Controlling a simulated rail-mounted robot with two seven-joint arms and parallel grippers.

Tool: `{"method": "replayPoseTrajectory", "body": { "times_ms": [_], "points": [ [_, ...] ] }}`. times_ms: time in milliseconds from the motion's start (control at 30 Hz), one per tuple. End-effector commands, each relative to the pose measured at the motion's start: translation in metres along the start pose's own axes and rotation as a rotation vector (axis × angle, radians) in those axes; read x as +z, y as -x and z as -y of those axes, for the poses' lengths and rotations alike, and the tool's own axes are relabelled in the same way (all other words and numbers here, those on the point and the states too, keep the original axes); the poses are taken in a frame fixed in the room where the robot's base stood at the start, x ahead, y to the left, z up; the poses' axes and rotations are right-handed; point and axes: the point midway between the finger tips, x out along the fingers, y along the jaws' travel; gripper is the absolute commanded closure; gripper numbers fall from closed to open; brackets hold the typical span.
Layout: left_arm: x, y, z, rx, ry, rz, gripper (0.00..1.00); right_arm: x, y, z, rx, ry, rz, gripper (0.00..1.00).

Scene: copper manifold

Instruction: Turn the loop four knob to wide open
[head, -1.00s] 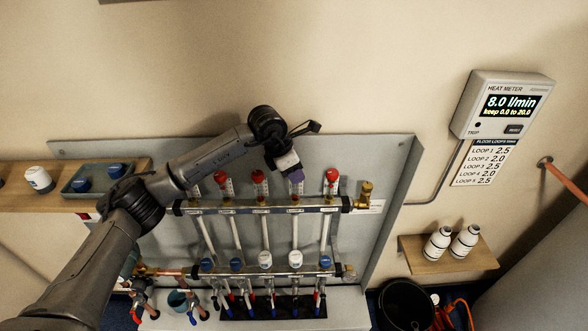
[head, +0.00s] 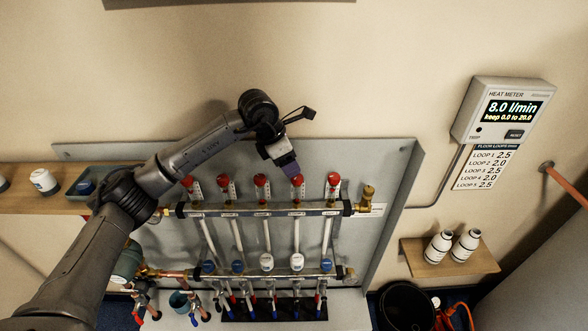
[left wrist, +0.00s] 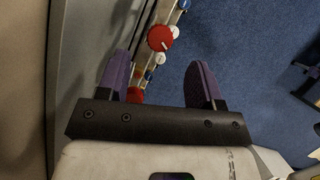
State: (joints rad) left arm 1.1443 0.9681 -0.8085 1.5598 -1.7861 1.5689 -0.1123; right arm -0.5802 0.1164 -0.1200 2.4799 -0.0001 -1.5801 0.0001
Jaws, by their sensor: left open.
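The manifold's upper bar (head: 280,209) carries a row of red-capped knobs. The fourth from the left (head: 297,181) stands just below my left gripper (head: 289,168), whose purple fingers point down at it. In the left wrist view my left gripper (left wrist: 165,60) is open and empty. One red knob (left wrist: 160,38) shows between and beyond the fingertips. Another red knob (left wrist: 134,95) is partly hidden near the left finger. I cannot tell whether a finger touches a knob. The fourth knob of the lower bar is a white cap (head: 297,262). My right gripper is not in view.
The heat meter (head: 506,110) reads 8.0 l/min, above a loop list (head: 483,168). White bottles (head: 438,246) stand on a small shelf at right. A black bucket (head: 405,307) is on the floor. A wooden shelf with a tray (head: 77,189) is at left.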

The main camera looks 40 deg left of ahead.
Motion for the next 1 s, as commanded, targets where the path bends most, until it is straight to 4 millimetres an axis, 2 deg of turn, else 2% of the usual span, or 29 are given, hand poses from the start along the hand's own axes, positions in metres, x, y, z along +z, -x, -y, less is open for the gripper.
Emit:
{"method": "replayPoseTrajectory", "body": {
  "times_ms": [33,200,400,600,1000],
  "points": [
    [0.001,0.013,-0.001,0.002,0.0,0.001,0.4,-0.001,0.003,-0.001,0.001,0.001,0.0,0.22],
    [0.001,0.044,0.0,0.001,0.0,0.001,0.4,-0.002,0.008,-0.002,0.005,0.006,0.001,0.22],
    [0.0,0.069,0.0,0.001,0.0,0.0,0.4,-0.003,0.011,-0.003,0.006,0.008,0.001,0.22],
    [0.0,0.08,0.0,-0.001,0.0,-0.001,0.4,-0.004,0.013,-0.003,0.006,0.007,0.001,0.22],
    [0.0,0.082,0.0,-0.001,0.0,-0.001,0.4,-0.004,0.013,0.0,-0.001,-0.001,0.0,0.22]
  ]
}}
